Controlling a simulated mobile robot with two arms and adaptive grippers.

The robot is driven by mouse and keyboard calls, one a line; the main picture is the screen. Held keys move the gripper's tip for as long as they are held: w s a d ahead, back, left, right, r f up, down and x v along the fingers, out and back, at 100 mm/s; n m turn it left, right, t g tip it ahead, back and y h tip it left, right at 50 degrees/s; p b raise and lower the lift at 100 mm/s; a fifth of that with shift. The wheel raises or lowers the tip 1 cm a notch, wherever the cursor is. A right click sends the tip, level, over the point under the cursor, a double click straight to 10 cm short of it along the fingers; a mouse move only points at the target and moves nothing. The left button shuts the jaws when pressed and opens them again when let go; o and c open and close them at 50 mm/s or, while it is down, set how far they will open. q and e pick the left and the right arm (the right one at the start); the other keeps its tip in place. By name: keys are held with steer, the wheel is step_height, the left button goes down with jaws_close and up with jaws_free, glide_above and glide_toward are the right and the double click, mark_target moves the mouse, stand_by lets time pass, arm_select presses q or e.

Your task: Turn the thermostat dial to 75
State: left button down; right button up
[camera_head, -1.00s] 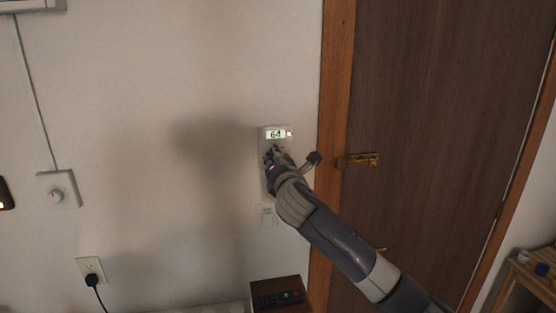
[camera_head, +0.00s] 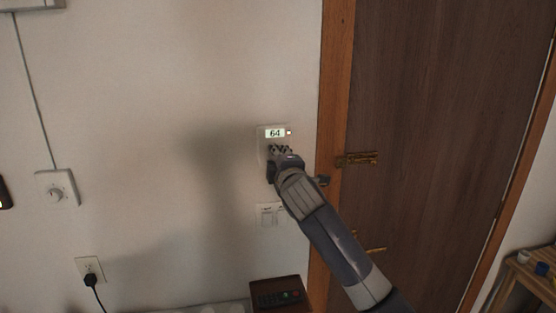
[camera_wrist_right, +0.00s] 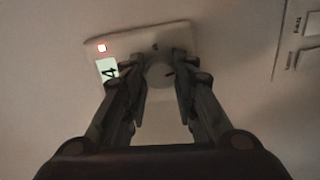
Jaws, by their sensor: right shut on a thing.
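The thermostat (camera_head: 264,134) is a pale plate on the wall left of the door frame, and its lit green display (camera_head: 275,133) reads 64. In the right wrist view the thermostat (camera_wrist_right: 135,40) appears rotated, with part of the display (camera_wrist_right: 107,69) hidden by a finger. The round dial (camera_wrist_right: 160,75) sits between the fingers there. My right gripper (camera_head: 279,150) is at the plate just below the display, its fingers (camera_wrist_right: 163,85) shut on the dial from both sides. In the head view the gripper hides the dial. My left gripper is not in view.
A light switch (camera_head: 267,214) is below the thermostat. A box with a remote (camera_head: 278,296) stands below.

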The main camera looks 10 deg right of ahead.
steer(key=shift+m, duration=0.6)
steer(key=o, duration=1.1)
steer(key=s, duration=1.2)
steer(key=shift+r, duration=0.35)
